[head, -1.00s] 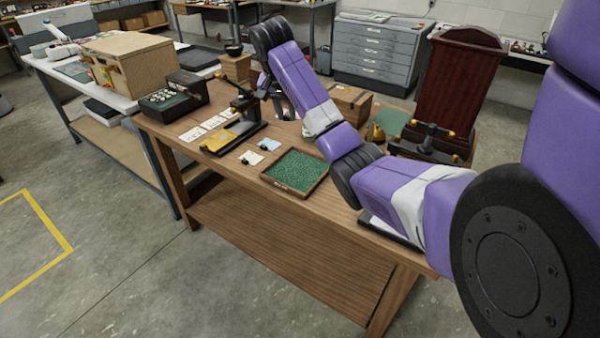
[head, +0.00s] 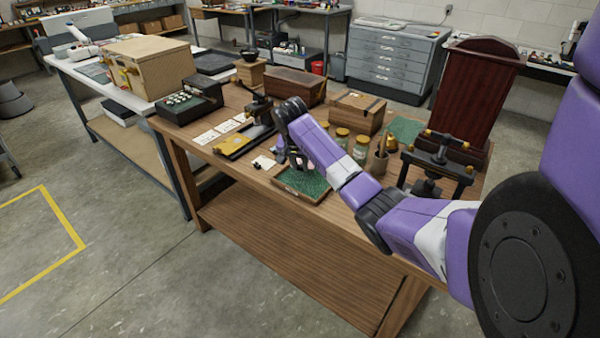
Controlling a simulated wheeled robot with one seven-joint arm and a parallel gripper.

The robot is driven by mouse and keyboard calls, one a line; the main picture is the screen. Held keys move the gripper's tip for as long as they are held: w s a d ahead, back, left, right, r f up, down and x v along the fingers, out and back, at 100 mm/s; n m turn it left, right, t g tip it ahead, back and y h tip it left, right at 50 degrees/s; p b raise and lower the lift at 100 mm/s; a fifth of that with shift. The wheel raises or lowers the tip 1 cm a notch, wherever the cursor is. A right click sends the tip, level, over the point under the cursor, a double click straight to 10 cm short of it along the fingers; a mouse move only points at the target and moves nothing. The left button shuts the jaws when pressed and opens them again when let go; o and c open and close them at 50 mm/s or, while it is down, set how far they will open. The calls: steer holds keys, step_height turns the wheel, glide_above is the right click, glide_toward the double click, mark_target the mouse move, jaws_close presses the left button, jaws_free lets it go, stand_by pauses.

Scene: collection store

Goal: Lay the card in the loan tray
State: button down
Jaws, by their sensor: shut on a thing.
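The loan tray (head: 290,192), wooden-rimmed with a green lining, lies near the front edge of the wooden table. My gripper (head: 301,164) is low over the back part of the tray, partly hidden by my dark wrist and purple arm. It is shut on a small pale card (head: 307,167), of which only a bit shows. I cannot tell whether the card touches the lining. Another small white card (head: 264,162) with a dark spot lies on the table just left of the tray.
A yellow piece on a dark stand (head: 235,144) and white cards (head: 207,137) lie left. Jars (head: 342,136), a wooden box (head: 357,112) and a black press (head: 437,165) stand behind and right. The table's front edge is close to the tray.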

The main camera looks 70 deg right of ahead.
mark_target(301, 178)
steer(key=shift+f, duration=1.75)
steer(key=shift+f, duration=0.2)
steer(key=c, duration=1.3)
jaws_free()
steer(key=shift+o, duration=0.2)
steer(key=shift+r, duration=0.1)
steer(key=v, duration=1.2)
steer(key=shift+r, duration=0.2)
